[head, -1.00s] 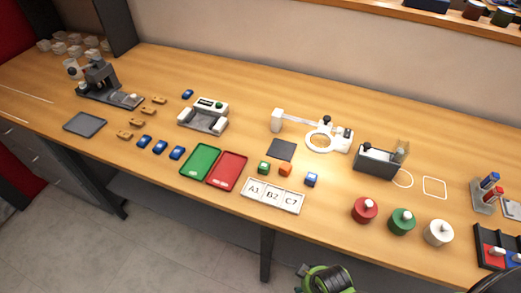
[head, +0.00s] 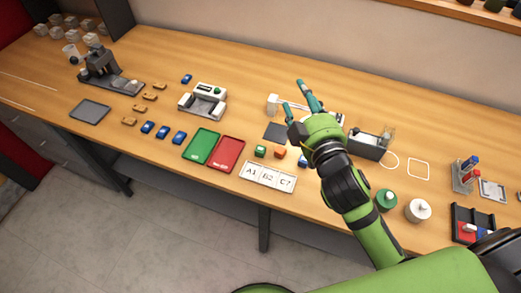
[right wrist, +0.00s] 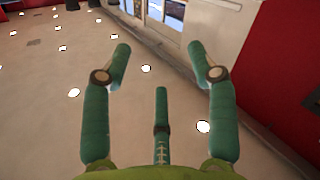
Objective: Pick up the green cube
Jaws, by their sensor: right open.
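The green cube (head: 261,151) sits on the wooden table in the head view, just above the white A1 B2 C7 plate and left of an orange cube (head: 280,152). My right gripper (head: 299,98) is raised over the table, up and to the right of the green cube, with its fingers spread and empty. In the right wrist view the open right gripper (right wrist: 160,75) has nothing between its fingers, and that view shows the room, not the cube. My left gripper is not in view.
A blue cube (head: 303,160) is partly hidden by my right arm. Green (head: 199,145) and red (head: 226,154) trays lie left of the cubes. The labelled plate (head: 268,176) lies in front. A dark square pad (head: 276,132) lies behind. Green (head: 385,200) and white (head: 418,210) knobbed pieces stand right.

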